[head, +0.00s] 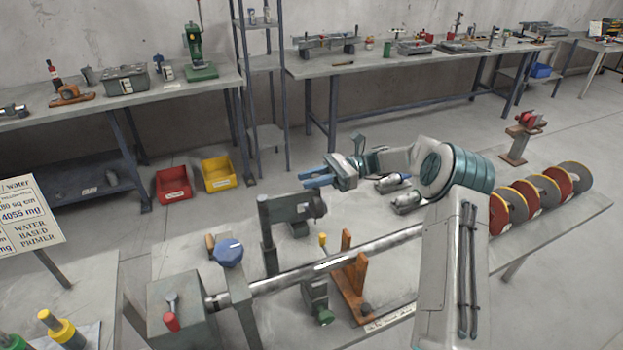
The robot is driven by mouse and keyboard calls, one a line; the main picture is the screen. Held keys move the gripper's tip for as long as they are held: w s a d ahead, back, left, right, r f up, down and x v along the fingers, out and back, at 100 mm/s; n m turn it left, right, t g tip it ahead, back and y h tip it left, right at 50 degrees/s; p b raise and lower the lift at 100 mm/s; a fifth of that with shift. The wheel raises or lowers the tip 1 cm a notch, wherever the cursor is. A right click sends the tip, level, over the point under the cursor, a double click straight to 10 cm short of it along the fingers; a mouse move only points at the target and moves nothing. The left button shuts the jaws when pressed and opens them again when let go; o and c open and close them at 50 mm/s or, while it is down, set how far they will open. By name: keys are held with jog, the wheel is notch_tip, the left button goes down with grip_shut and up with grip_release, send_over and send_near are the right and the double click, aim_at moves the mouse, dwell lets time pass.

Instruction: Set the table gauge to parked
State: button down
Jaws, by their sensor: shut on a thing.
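No part carries a readable label as the table gauge, so I cannot tell for certain which it is. A blue knob (229,253) with a white pointer line stands on a grey post at the left of the steel shaft (340,262). A short lever with a red tip (171,318) stands on a grey box (184,300) at the front left. My gripper (314,178) has blue fingers pointing left, above and behind the shaft, near the top of a grey bracketed unit (290,207) in the picture. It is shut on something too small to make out.
An orange stand (352,285) and a yellow-tipped lever (323,241) are near the shaft. Red and grey discs (535,192) line its right end. Red (173,184) and yellow (217,173) bins lie on the floor behind. Benches with tools line the wall.

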jog(key=shift+a, duration=0.1)
dwell(0.4)
jog(key=c, duration=1.2)
grip_release()
jog(key=shift+a, duration=0.15)
jog(key=shift+d, duration=0.25)
jog(key=b+v, duration=0.2)
jog(key=v, duration=1.1)
jog(key=shift+w+d+b, duration=0.25)
jog(key=shift+b, duration=0.15)
